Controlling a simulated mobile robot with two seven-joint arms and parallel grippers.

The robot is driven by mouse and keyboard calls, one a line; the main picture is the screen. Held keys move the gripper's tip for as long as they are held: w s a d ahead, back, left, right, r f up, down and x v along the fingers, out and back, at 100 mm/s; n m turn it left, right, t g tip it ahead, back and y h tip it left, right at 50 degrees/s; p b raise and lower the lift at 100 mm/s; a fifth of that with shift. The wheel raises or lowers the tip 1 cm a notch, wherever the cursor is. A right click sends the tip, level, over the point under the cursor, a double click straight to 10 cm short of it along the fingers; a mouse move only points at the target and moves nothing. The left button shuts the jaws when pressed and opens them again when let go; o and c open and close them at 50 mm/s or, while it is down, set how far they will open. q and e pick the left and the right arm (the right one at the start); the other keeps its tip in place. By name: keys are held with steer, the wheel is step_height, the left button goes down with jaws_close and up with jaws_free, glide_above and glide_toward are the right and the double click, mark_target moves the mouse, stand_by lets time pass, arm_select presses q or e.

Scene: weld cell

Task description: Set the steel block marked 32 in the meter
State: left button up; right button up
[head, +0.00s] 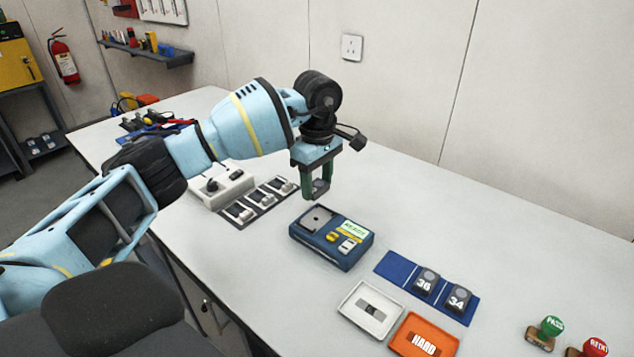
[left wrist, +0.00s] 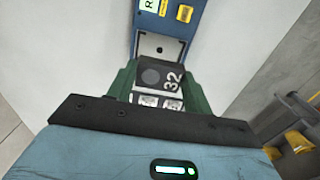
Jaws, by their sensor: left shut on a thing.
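The steel block marked 32 (left wrist: 158,76) is between the green fingers of my left gripper (left wrist: 158,88) in the left wrist view, with its number showing. In the head view my left gripper (head: 316,190) is shut on the block and holds it above the table, just behind the meter. The blue meter (head: 330,238) sits on the table with a grey recessed seat at its left, a lit display and buttons. Its seat also shows ahead of the block in the left wrist view (left wrist: 160,46). My right gripper is not in view.
A blue mat (head: 395,267) holds blocks marked 36 (head: 427,280) and 34 (head: 460,296). A white tray (head: 350,310) and an orange HARD tray (head: 405,345) lie in front. A dark strip with several blocks (head: 262,203) lies left of the meter. Two stamps (head: 548,330) stand right.

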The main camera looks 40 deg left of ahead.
mark_target(317, 219)
arm_select(q)
steer(key=shift+f, duration=0.1)
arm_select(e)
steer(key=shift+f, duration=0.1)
arm_select(q)
steer(key=shift+f+b, duration=0.5)
steer(key=shift+f, duration=0.55)
steer(key=shift+f+b, duration=0.7)
steer(key=shift+f, duration=1.95)
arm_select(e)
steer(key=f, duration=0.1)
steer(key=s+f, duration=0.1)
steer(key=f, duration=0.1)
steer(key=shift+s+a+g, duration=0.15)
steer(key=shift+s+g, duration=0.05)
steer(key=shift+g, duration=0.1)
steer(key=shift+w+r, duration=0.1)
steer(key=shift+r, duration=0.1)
